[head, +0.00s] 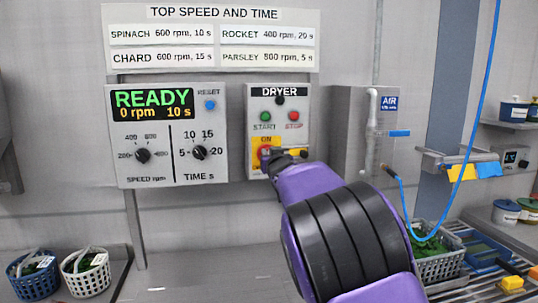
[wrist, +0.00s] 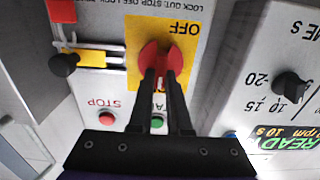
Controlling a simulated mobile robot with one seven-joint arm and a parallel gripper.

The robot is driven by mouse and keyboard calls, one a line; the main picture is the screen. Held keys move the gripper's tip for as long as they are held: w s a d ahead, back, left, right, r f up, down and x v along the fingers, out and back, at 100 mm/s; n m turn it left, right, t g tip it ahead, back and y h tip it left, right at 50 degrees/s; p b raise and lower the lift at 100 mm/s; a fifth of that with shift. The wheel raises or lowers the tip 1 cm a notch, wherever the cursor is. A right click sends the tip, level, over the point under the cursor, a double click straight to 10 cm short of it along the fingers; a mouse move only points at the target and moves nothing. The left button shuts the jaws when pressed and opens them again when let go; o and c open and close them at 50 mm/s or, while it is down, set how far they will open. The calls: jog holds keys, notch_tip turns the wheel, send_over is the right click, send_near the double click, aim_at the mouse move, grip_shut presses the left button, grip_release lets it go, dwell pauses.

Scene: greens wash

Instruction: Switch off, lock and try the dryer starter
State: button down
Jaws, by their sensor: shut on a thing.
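The dryer starter (head: 281,128) is a grey wall box with a green START button (head: 265,116), a red STOP button (head: 294,116) and a dark round part under its DRYER label. Its red rotary switch (wrist: 152,54) sits on a yellow plate (wrist: 133,30), with ON showing in the head view and OFF in the wrist view. My gripper (wrist: 161,75) is shut on the red switch, whose exact setting I cannot tell. Beside the plate, a black knob (wrist: 64,64) sits by a yellow piece (wrist: 90,58) and metal bars. A red block (wrist: 61,10) shows near them.
A speed and time panel (head: 180,172) reading READY, 0 rpm, 10 s, stands close left of the starter. A grey box (head: 350,130) with an air line and blue hose is at right. Baskets (head: 86,280) stand on the lower left counter; a crate of greens (head: 440,265) is lower right.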

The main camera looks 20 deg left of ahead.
jog(key=shift+f+b, duration=0.1)
jog(key=shift+b, duration=0.3)
jog(key=shift+s+a+f+n+b, duration=0.15)
jog(key=shift+n+b, duration=1.3)
jog(key=shift+n, duration=1.5)
jog(key=shift+s+a+f+n+b, duration=0.15)
jog(key=shift+n+b, duration=1.3)
jog(key=shift+n, duration=1.45)
jog(key=shift+a+f+n+b, duration=0.15)
jog(key=shift+n+b, duration=1.3)
jog(key=shift+n, duration=1.8)
jog(key=c, duration=0.9)
grip_release()
jog(key=shift+o, duration=0.2)
